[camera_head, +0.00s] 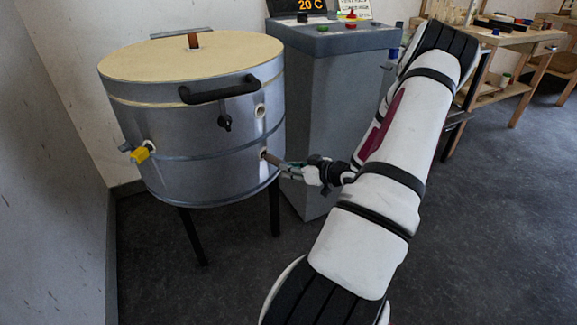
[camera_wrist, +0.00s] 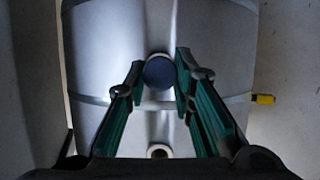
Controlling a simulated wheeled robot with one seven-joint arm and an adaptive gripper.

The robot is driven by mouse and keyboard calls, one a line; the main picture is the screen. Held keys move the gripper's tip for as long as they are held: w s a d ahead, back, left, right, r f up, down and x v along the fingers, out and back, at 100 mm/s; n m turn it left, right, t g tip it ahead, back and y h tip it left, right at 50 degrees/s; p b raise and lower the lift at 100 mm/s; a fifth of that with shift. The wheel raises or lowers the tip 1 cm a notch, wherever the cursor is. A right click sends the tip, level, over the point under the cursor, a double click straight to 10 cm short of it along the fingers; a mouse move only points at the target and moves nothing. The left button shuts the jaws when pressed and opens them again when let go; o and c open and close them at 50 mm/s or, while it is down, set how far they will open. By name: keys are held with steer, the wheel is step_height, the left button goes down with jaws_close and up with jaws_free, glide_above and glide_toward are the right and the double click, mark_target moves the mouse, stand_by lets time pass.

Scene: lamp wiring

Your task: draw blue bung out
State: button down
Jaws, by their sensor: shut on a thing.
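The blue bung (camera_wrist: 159,74) is a dark blue round disc in the wrist view, at the side wall of the grey metal drum (camera_head: 205,130). My gripper (camera_head: 284,165) reaches the drum's lower right side in the head view. Its two green-lined fingers flank the bung in the wrist view, and it is shut on the bung. In the head view the bung is hard to make out at the fingertips. I cannot tell how deep it sits in its port.
An open port (camera_head: 260,111) is higher on the drum. A black handle (camera_head: 220,90) and a yellow tap (camera_head: 141,154) stick out from it. A grey console (camera_head: 335,110) stands close behind my gripper. A wooden bench (camera_head: 515,40) is at the far right. Open floor lies right of my arm.

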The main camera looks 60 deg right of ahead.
steer(key=shift+s+a+p, duration=0.25)
steer(key=shift+s+p, duration=0.25)
steer(key=shift+s, duration=0.8)
